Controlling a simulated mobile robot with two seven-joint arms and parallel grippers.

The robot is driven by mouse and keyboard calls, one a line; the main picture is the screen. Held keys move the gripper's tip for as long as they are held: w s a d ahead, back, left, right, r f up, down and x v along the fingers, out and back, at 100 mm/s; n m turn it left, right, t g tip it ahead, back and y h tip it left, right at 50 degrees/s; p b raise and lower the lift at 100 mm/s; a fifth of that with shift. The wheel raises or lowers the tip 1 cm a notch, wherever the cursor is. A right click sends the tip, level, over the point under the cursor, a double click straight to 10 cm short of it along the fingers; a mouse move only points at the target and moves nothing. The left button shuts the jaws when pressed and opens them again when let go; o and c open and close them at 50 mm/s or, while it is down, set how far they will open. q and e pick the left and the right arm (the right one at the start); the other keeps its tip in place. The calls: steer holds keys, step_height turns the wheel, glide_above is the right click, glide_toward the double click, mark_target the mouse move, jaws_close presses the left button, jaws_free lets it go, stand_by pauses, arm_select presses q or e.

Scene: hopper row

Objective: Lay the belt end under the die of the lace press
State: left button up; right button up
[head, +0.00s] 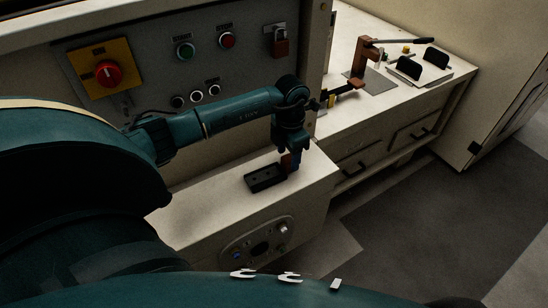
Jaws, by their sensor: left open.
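The brown lace press (361,58), with a long dark lever (402,41), stands on the pale bench at the upper right. Its die is too small to make out. My left gripper (290,165) points down over the pale ledge, left of and nearer than the press. It is open. My right gripper is out of view.
A black block (265,178) with holes lies on the pale ledge (215,196) beside my left gripper. Behind my arm is a control panel with a red knob (109,73). Dark upright plates (409,68) stand right of the press. The floor at right is clear.

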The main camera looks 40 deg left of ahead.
arm_select(q)
step_height(320, 180, down, 3)
steer(key=shift+r, duration=0.15)
steer(key=shift+c, duration=0.2)
steer(key=c, duration=1.1)
steer(key=shift+r, duration=0.1)
step_height(320, 180, up, 10)
steer(key=o, duration=0.5)
steer(key=c, duration=0.5)
steer(key=shift+s, duration=0.1)
